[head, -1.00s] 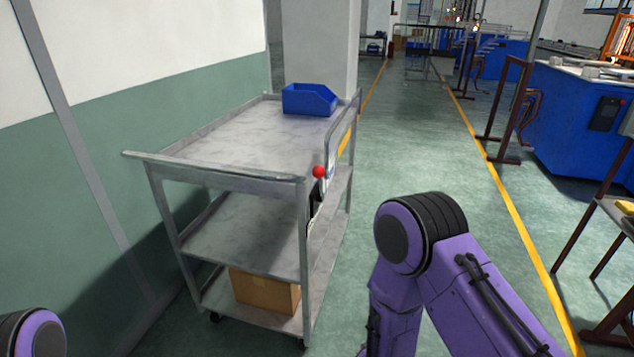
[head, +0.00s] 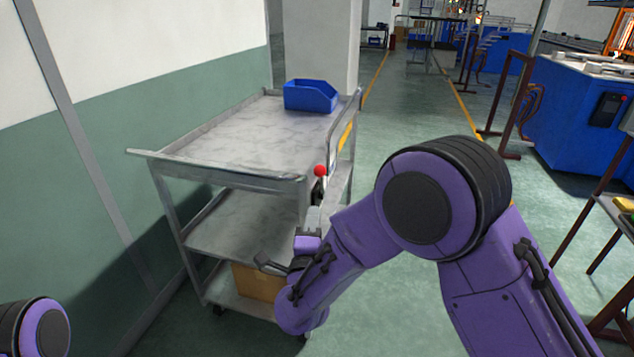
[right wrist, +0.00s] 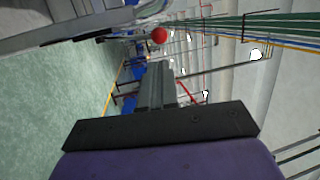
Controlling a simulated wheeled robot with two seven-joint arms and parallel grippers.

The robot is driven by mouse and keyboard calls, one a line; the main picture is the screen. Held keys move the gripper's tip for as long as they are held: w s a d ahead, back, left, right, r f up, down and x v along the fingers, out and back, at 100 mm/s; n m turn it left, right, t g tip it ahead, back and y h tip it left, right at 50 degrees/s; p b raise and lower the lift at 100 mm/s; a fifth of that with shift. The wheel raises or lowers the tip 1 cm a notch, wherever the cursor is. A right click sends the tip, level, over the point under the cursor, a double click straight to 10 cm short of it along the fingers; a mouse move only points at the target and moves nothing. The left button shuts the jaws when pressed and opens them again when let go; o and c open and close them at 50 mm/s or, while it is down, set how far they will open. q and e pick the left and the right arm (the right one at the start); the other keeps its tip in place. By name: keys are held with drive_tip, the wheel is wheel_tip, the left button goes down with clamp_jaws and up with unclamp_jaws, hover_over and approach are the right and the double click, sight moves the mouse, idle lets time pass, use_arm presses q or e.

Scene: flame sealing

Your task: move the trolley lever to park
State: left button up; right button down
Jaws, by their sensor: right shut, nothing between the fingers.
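The grey metal trolley (head: 240,140) stands against the green and white wall in the head view. Its lever has a red ball knob (head: 320,170) at the near right corner; the knob also shows in the right wrist view (right wrist: 160,35). My right gripper (head: 312,217) is just below the knob, beside the trolley's right side. In the right wrist view its fingers (right wrist: 157,82) are shut and empty, pointing toward the knob, apart from it. My arm hides the lower lever mount. My left gripper is out of view.
A blue bin (head: 310,96) sits at the far end of the trolley top. A cardboard box (head: 255,283) is on the bottom shelf, partly behind my right arm. The floor right of the trolley is open up to the yellow line and blue machines (head: 575,110).

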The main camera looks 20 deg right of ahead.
sight(319, 175)
drive_tip(key=p+x, duration=0.2)
drive_tip(key=x, duration=0.8)
drive_tip(key=shift+d, duration=0.1)
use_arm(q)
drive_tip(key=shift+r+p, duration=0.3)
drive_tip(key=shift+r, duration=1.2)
use_arm(e)
drive_tip(key=shift+w+d, duration=0.15)
drive_tip(key=shift+w, duration=0.35)
drive_tip(key=shift+r, duration=0.1)
